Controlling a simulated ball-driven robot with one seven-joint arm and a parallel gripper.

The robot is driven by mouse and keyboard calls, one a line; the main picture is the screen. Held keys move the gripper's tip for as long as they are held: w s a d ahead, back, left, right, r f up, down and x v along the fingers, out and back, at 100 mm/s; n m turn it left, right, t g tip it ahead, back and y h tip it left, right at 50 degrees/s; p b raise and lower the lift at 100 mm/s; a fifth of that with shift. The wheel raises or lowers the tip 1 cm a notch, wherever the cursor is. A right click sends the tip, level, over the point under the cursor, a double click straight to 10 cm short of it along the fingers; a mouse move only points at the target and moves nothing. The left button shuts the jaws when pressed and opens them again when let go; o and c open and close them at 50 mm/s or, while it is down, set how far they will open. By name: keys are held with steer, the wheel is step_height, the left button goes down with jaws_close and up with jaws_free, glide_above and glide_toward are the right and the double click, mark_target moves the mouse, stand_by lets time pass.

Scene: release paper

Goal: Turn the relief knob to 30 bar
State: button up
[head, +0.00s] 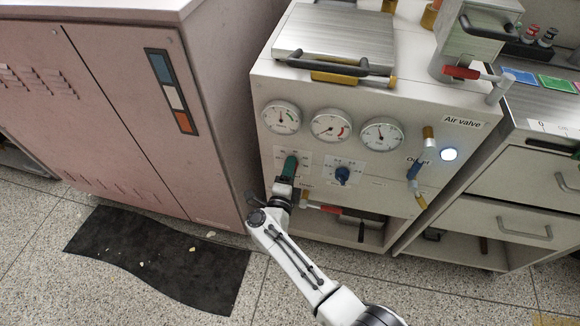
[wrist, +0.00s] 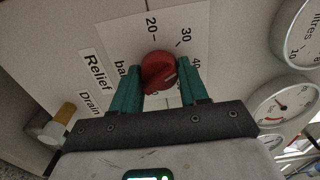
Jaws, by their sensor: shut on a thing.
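The red relief knob (wrist: 158,72) is in the middle of the wrist view, on a white scale plate marked "Relief" and "bar". The numbers 20, 30 and 40 show around it. A short pale mark on the knob's face lies on its right side, towards the 40 rather than the 30; its exact reading is hard to tell. My gripper (wrist: 160,80) has its green fingers on either side of the knob, shut on it. In the head view my gripper (head: 290,165) is at the panel's left dial and hides the knob.
Gauges (head: 331,125) sit above on the panel. A drain valve (wrist: 58,124) is near in the wrist view. A pink cabinet (head: 110,90) stands left.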

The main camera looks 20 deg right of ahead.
steer(key=shift+n+p, duration=0.3)
steer(key=shift+n, duration=0.6)
steer(key=o, duration=1)
steer(key=shift+o, duration=0.2)
steer(key=p+v, duration=0.2)
steer(key=v, duration=0.8)
steer(key=shift+s+a, duration=0.2)
steer(key=shift+s, duration=0.15)
